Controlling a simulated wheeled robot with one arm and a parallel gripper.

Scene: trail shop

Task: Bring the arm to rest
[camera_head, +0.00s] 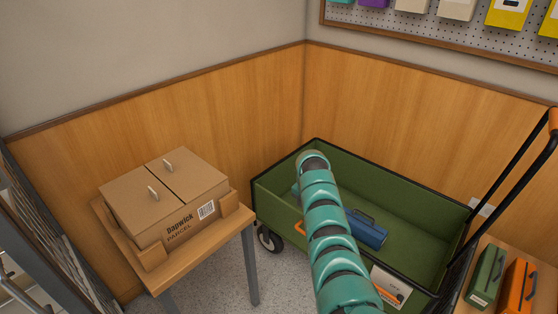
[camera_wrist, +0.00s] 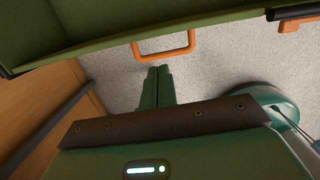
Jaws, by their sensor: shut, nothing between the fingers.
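My teal arm (camera_head: 330,225) reaches up and away over the near side of the green cart in the head view. My gripper's fingers (camera_wrist: 161,82) show in the wrist view, shut together with nothing between them. The floor (camera_wrist: 215,70) is behind them, and an orange handle (camera_wrist: 163,45) on the cart is just beyond their tips. I cannot tell the gap to the handle. In the head view the fingers are hidden behind the arm.
The green cart (camera_head: 424,215) holds a blue case (camera_head: 366,234). A parcel box (camera_head: 165,200) sits on a wooden table (camera_head: 205,257) at left. Green (camera_head: 486,278) and orange (camera_head: 520,285) cases stand at lower right. Wood-panelled walls close the corner behind.

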